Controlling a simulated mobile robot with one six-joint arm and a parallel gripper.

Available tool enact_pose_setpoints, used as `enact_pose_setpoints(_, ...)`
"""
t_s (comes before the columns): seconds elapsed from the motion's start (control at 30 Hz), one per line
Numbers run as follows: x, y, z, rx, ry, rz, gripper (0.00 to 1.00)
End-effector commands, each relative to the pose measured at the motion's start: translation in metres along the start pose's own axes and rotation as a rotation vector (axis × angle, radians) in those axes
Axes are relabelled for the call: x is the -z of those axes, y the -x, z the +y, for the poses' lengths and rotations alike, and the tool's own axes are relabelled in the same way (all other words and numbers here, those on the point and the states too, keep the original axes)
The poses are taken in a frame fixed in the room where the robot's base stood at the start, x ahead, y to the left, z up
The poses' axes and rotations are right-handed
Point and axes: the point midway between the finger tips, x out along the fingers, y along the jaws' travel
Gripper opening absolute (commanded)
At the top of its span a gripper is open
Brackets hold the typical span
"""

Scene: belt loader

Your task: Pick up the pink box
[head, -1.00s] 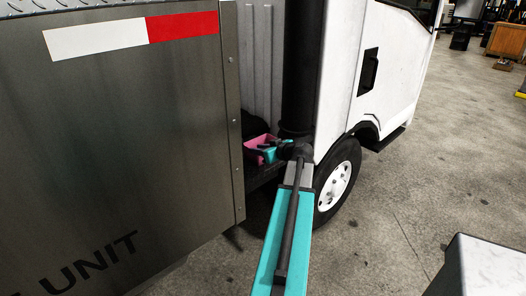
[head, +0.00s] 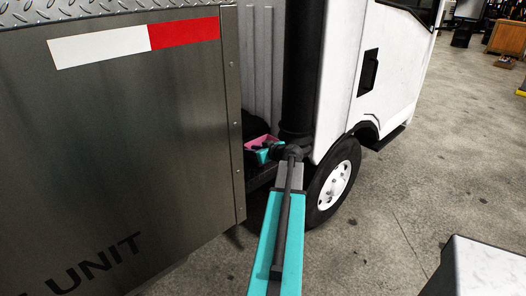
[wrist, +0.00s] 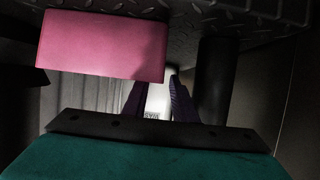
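The pink box (head: 263,140) sits on the dark ledge in the gap between the grey unit and the white cab, partly hidden by my gripper and wrist. In the wrist view the pink box (wrist: 102,46) fills the upper left, against dark tread plate. My gripper (wrist: 158,98) shows two dark fingers standing apart with nothing held between them. The box lies beside and above the fingers in that picture, not between them. In the head view my gripper (head: 263,153) is small and overlaps the front of the box; contact cannot be told.
The grey unit panel (head: 120,140) stands close on the left. A black vertical pipe (head: 300,65) and the white cab (head: 345,70) bound the gap on the right, above a wheel (head: 336,180). A pale block (head: 485,265) is at lower right. Open concrete lies right.

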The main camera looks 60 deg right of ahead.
Motion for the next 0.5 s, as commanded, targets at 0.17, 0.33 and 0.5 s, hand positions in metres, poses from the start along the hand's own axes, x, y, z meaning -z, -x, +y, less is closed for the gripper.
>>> enact_pose_setpoints(0.17, 0.001, -0.016, 0.000, 0.001, 0.000, -0.001, 0.25)
enact_pose_setpoints(0.33, 0.000, -0.018, 0.000, 0.000, 0.000, 0.000, 0.25)
enact_pose_setpoints(0.5, -0.001, -0.018, 0.000, -0.001, 0.000, 0.000, 0.25)
